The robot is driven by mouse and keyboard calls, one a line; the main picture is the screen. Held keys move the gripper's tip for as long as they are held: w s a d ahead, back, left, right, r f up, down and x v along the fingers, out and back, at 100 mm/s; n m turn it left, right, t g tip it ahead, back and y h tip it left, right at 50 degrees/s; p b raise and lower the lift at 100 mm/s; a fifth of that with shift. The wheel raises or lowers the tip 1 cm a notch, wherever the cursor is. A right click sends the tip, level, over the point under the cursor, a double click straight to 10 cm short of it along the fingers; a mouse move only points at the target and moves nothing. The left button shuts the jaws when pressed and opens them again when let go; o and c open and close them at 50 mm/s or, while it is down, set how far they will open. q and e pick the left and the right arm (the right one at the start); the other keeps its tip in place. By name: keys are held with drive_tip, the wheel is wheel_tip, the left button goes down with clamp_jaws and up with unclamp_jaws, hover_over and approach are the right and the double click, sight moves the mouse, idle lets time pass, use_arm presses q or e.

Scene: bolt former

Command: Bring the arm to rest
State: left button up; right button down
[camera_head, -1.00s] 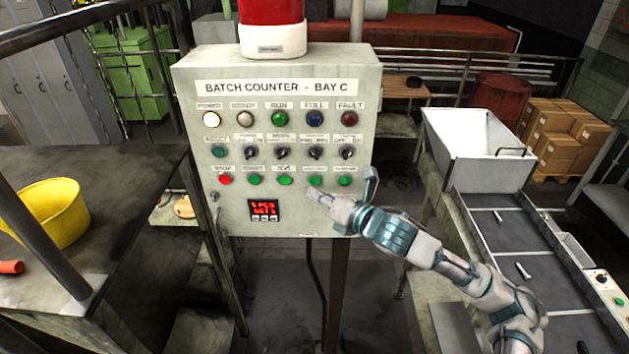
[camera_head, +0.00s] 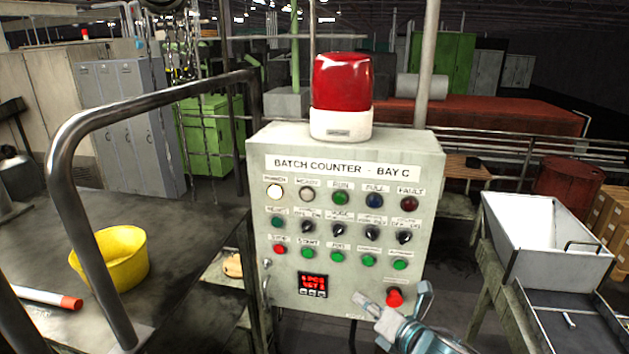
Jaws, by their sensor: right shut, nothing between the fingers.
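My right gripper (camera_head: 378,304) is shut and empty at the lower right of the control panel (camera_head: 340,185), labelled "BATCH COUNTER - BAY C". Its arm (camera_head: 425,338) comes in from the bottom edge. A red mushroom button (camera_head: 394,297) shows just beside the gripper; I cannot tell whether they touch. The panel carries rows of lamps, switches and green buttons, with one lamp (camera_head: 275,192) lit white. A small red display (camera_head: 313,283) glows at its lower left. My left gripper is not in view.
A red beacon (camera_head: 342,90) tops the panel. A metal rail (camera_head: 85,180) curves across the left, in front of a dark table (camera_head: 180,235) with a yellow bowl (camera_head: 112,262). A white hopper (camera_head: 545,240) and conveyor (camera_head: 570,325) stand at the right.

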drive_tip(key=s+a+f+m+g+h, duration=0.15)
drive_tip(key=s+f+m, duration=0.25)
drive_tip(key=f+m, duration=0.65)
drive_tip(key=s+f+m+g+h, duration=0.2)
drive_tip(key=s+f+m, duration=0.3)
drive_tip(key=f, duration=1)
drive_tip(key=s+d+f+m+g+h, duration=0.2)
drive_tip(key=s+d+f+m+g, duration=0.15)
drive_tip(key=s+f+m, duration=0.6)
drive_tip(key=s+d+f+m+g+h, duration=0.25)
drive_tip(key=s+d+f+m, duration=0.35)
drive_tip(key=s, duration=0.6)
wheel_tip(320, 180, down, 33)
drive_tip(key=s+a+g+b, duration=0.2)
drive_tip(key=b, duration=0.3)
drive_tip(key=s+d+f+g+b, duration=0.1)
drive_tip(key=s+d+f+b, duration=0.2)
drive_tip(key=s+f, duration=1.4)
drive_tip(key=shift+d+f+n, duration=0.2)
drive_tip(key=shift+f+n, duration=0.1)
drive_tip(key=shift+f, duration=0.55)
